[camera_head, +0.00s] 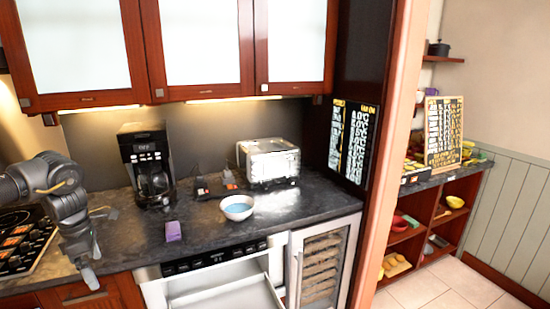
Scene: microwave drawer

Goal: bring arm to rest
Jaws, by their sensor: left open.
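My left arm comes in from the left edge over the cooktop. Its gripper (90,274) hangs pointing down in front of the counter's front edge, near the dark red cabinet at lower left. It is open, and I see nothing between the fingers. The microwave drawer (222,297) under the counter is pulled out, and its lower part is cut off by the picture's bottom edge. My gripper is to the left of the drawer and apart from it. My right gripper is not in view.
On the dark counter (200,258) stand a coffee maker (148,165), a toaster (269,163), a white bowl (237,208) with blue inside and a small purple item (173,231). A cooktop (22,240) lies at left. A glass-fronted cooler (321,262) stands right of the drawer.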

